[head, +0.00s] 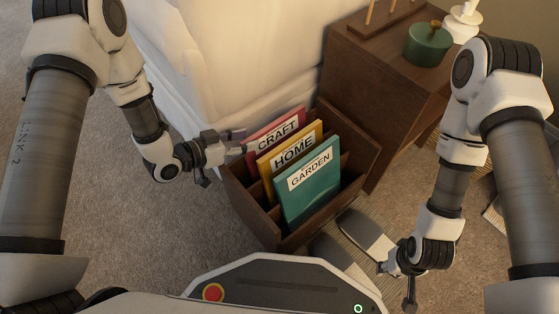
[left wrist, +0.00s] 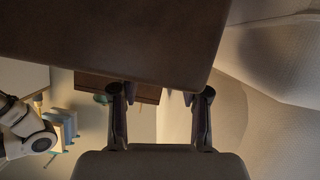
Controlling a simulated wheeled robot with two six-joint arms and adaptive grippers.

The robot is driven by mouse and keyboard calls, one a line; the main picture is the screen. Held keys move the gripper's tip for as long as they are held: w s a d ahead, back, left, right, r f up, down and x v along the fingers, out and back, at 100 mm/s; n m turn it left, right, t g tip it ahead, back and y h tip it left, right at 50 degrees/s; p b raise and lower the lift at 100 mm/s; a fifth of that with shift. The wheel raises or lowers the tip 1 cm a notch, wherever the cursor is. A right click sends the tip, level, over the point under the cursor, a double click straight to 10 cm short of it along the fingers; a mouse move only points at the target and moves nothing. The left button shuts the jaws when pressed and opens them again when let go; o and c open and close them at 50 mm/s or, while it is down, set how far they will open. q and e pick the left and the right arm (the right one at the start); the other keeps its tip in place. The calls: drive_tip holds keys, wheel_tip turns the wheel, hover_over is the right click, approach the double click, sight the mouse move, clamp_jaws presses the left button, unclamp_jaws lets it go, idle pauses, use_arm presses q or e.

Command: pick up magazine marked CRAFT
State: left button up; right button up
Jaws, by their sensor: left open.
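The magazine marked CRAFT (head: 278,134) is red-pink with a white label and stands in the rear slot of a dark wooden rack (head: 259,222), its upper part above the wall. My left gripper (head: 226,150) is open and empty at the rack's left end, close to the CRAFT magazine's left edge. I cannot tell whether it touches the rack. In the left wrist view its two fingers (left wrist: 161,98) are spread, with a large brown panel beyond them; the CRAFT cover cannot be made out there. My right gripper (head: 396,272) is low at the right, away from the rack; its jaw opening is unclear.
A yellow HOME magazine (head: 293,151) and a teal GARDEN magazine (head: 310,188) stand in front of CRAFT. A wooden cabinet (head: 372,85) with a green pot (head: 428,45) is behind right. Pale draped bedding (head: 220,60) is behind left. Grey slippers (head: 366,236) lie by the rack.

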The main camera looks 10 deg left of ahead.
sight(277, 132)
use_arm(q)
drive_tip(key=b+x, duration=0.1)
drive_tip(key=x, duration=0.2)
drive_tip(key=shift+d+f+b, duration=0.1)
drive_tip(key=shift+f+b, duration=0.3)
drive_tip(key=shift+w+d, duration=0.2)
drive_tip(key=shift+r, duration=0.15)
use_arm(e)
wheel_tip(277, 132, down, 3)
drive_tip(key=shift+w+r, duration=0.1)
drive_tip(key=shift+r, duration=0.05)
use_arm(q)
clamp_jaws()
